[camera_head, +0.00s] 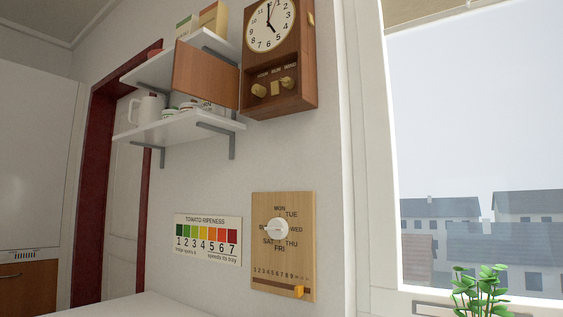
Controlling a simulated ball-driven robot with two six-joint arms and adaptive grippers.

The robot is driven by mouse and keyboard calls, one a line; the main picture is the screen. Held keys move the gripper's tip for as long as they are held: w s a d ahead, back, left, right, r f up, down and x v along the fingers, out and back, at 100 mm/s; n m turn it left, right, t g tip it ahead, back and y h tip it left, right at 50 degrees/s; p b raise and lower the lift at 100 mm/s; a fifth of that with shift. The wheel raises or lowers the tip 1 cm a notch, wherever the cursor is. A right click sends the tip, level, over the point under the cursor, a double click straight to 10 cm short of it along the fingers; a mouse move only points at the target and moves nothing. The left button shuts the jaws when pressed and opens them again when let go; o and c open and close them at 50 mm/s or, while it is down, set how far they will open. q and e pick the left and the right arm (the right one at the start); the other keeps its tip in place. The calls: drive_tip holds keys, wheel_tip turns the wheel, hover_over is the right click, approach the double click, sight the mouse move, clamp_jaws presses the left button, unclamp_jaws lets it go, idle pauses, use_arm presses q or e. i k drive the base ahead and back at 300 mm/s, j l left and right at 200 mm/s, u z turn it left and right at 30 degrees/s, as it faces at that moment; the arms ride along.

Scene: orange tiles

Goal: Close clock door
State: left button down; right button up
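A brown wooden wall clock (293,45) hangs at the top centre of the head view, its top cut off by the frame. It has a round white dial (270,25) with black numerals. Below the dial is an open compartment (275,88) with several pale knobs or small pieces inside. The clock's door (205,73), a plain brown wooden panel, stands open, swung out to the left from the clock's left edge. It hides part of the wall shelves behind it. Neither of my grippers is in view.
White wall shelves (180,128) on grey brackets hold a white jug (146,108), jars and boxes, left of the clock. Below hang a tomato ripeness chart (207,239) and a wooden weekday board (262,205). A window (475,150) and a green plant (482,289) are at right.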

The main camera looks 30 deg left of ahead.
sight(196, 73)
drive_tip(key=k+j+z, duration=0.15)
drive_tip(key=k+j, duration=0.75)
drive_tip(key=k, duration=0.15)
drive_tip(key=k+j+z, duration=0.1)
drive_tip(key=k+j, duration=0.2)
drive_tip(key=j, duration=0.2)
drive_tip(key=k+j+z, duration=0.1)
drive_tip(key=k+j, duration=0.15)
drive_tip(key=j, duration=0.25)
drive_tip(key=k+j+z, duration=0.1)
drive_tip(key=k+j, duration=0.25)
drive_tip(key=i+j, duration=0.1)
drive_tip(key=j, duration=0.55)
drive_tip(key=i+j+z, duration=0.15)
drive_tip(key=j, duration=1.2)
drive_tip(key=i+z, duration=0.05)
